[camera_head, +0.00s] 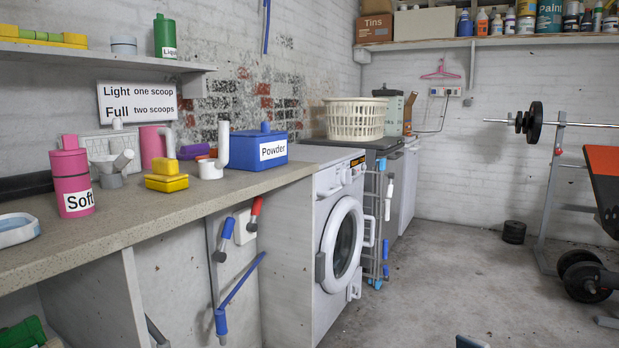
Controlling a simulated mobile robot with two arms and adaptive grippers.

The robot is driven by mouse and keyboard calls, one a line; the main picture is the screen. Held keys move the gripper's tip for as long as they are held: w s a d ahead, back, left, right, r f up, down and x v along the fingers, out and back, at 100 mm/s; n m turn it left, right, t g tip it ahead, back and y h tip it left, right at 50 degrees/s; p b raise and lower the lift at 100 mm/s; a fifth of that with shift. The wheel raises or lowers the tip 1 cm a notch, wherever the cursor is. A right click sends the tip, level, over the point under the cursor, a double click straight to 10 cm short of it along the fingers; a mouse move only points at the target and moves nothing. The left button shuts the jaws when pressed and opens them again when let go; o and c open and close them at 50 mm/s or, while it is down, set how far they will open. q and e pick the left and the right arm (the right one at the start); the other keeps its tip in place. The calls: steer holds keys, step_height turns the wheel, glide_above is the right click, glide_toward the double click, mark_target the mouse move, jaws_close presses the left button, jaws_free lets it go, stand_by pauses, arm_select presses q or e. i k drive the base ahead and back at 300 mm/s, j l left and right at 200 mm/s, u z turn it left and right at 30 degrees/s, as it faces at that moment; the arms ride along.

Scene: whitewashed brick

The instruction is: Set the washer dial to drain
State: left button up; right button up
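The white front-loading washer (288,250) stands under the right end of the counter, seen at an angle. Its round door (344,245) looks closed. The control panel (331,182) runs along the top front edge, with a small dark label with orange marks (357,161) at its far end. Knob-like shapes show on the panel, but they are too small and slanted to read the dial's setting.
The counter (150,225) holds a pink "Soft" bottle (72,178), yellow blocks (166,182) and a blue "Powder" box (258,150). A rack (376,225) stands just beyond the washer. Weights (585,278) and a bench are at right. The concrete floor before the washer is clear.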

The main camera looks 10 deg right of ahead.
mark_target(346, 177)
steer(key=i+l+u, duration=0.45)
steer(key=l, duration=0.2)
steer(key=i+l+u, duration=0.1)
steer(key=l+u, duration=0.15)
steer(key=l, duration=0.15)
steer(key=i+l+u, duration=0.2)
steer(key=l, duration=0.2)
steer(key=i+l, duration=0.1)
steer(key=l, duration=0.4)
steer(key=i+l, duration=0.15)
steer(key=l, duration=0.35)
steer(key=i+l+u, duration=0.1)
steer(key=l, duration=0.4)
steer(key=i+l, duration=0.1)
steer(key=l, duration=0.45)
steer(key=i+l, duration=0.1)
steer(key=l, duration=0.4)
steer(key=u, duration=0.05)
